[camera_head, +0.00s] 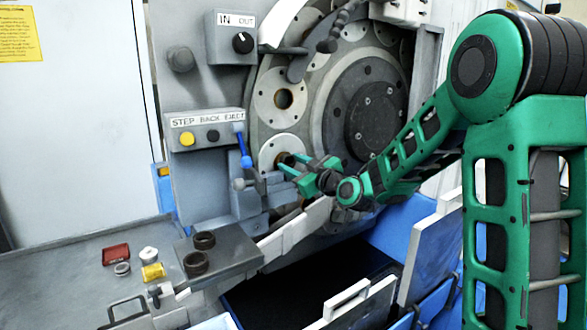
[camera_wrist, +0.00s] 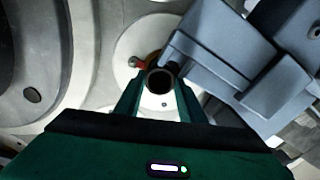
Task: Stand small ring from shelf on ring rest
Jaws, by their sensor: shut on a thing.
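My gripper (camera_head: 287,167) is in front of the machine's lower pale disc (camera_head: 272,146). In the wrist view, my gripper (camera_wrist: 160,92) is shut on a small dark ring (camera_wrist: 160,81), held between the fingertips with its opening facing the camera. Behind it is the disc (camera_wrist: 128,60) with a brownish centre hole. Whether the ring touches the disc is unclear. I cannot tell which part is the ring rest.
A grey block (camera_wrist: 225,50) is close to the right finger in the wrist view. A blue lever (camera_head: 244,151) and button panel (camera_head: 204,132) are left of the gripper. The shelf (camera_head: 75,278) holds a red tray (camera_head: 116,254) and small parts. A dark open bin lies below.

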